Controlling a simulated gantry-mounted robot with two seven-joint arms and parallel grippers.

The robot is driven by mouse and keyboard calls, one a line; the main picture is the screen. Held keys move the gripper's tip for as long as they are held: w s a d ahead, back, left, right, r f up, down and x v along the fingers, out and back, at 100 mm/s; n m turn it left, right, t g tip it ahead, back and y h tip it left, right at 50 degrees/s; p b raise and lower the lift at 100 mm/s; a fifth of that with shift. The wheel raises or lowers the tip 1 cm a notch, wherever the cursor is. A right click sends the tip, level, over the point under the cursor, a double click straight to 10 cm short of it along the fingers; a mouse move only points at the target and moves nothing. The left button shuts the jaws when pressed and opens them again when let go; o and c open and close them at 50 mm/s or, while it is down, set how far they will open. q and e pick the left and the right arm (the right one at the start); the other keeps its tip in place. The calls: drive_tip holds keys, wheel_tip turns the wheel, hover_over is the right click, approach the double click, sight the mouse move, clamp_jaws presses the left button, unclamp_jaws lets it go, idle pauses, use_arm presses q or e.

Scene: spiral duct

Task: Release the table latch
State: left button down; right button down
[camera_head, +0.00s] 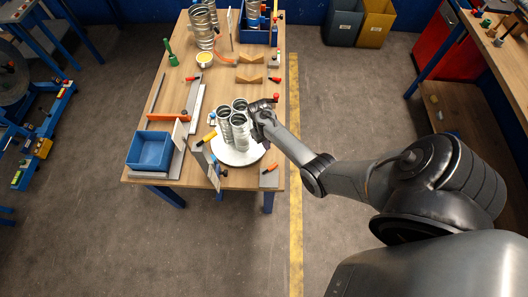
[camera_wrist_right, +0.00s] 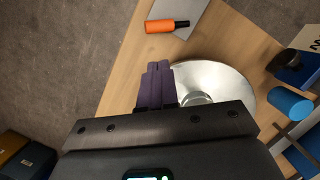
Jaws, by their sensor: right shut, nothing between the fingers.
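The round pale turntable (camera_head: 238,156) sits near the front of the wooden table, with silvery spiral duct pieces (camera_head: 240,131) standing on it. The turntable's bare metal surface (camera_wrist_right: 228,83) shows in the right wrist view. A black knob on a blue block (camera_wrist_right: 286,62) is near the turntable's rim there; I cannot tell whether it is the table latch. My right gripper (camera_head: 258,108) is beside the ducts, at their right. Its purple fingers (camera_wrist_right: 155,84) are together and empty, apart from the knob. My left gripper is out of view.
An orange marker (camera_wrist_right: 167,26) lies on a grey plate, and a blue cylinder (camera_wrist_right: 290,102) is near the knob. A blue bin (camera_head: 150,151) is at the table's front left. Wooden V-blocks (camera_head: 249,79) and more ducts (camera_head: 201,28) are farther back.

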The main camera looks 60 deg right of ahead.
sight(273, 167)
drive_tip(key=shift+f, duration=0.1)
idle(0.3)
drive_tip(key=b+x, duration=0.9)
drive_tip(key=x, duration=0.1)
idle(0.6)
